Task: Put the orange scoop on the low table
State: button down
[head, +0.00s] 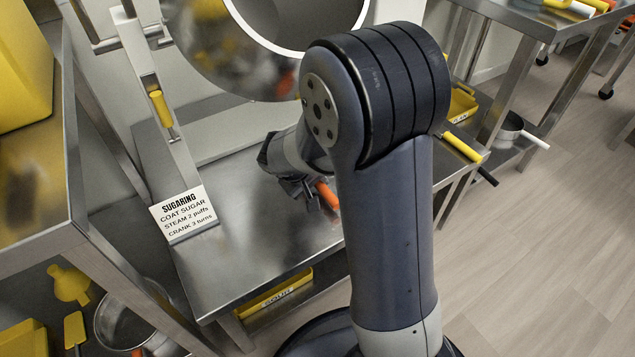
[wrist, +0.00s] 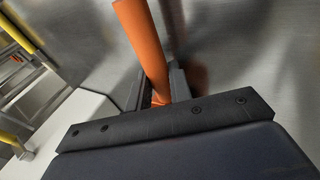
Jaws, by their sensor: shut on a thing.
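The orange scoop (head: 327,194) shows in the head view as a short orange handle at my gripper (head: 309,194). In the wrist view its orange handle (wrist: 143,45) rises tilted from between the fingers of my gripper (wrist: 158,98). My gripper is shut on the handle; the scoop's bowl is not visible. A low steel table (head: 235,265) lies beneath my gripper in the head view. I cannot tell whether the scoop touches its top. My arm hides part of the table's right side.
A white sugaring sign (head: 184,215) stands at the table's left. A large round steel drum (head: 240,50) is behind it. A yellow bin (head: 275,293) sits under the table's front edge. A yellow-handled tool (head: 462,146) lies at the right end. The table's front left is clear.

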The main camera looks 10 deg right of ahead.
jog(key=c, duration=1.3)
grip_release()
jog(key=shift+r, duration=0.15)
jog(key=shift+r+p, duration=0.2)
jog(key=shift+p, duration=0.15)
jog(key=p+v, duration=0.4)
jog(key=v, duration=0.8)
jog(key=shift+r, duration=0.35)
